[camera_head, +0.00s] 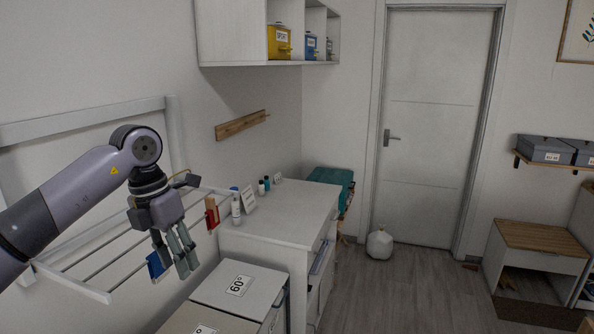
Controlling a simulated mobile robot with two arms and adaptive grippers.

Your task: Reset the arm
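My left arm comes in from the left edge, bent at a round dark joint. Its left gripper (178,265) hangs with its fingers pointing down, in front of the white drying rack (95,291). The fingers overlap in this view, so I cannot tell how far apart they are. A blue item with a white edge (155,266) shows just left of the fingers; I cannot tell whether it touches them. A red item (212,214) is at the rack's right end. My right gripper is not in view.
A white cabinet (290,210) with small bottles and a sign stands right of the gripper. Lidded bins (262,290) marked 60° are below. A cubby shelf (232,35) hangs above. The floor (400,295) before the closed door (430,130) is mostly clear.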

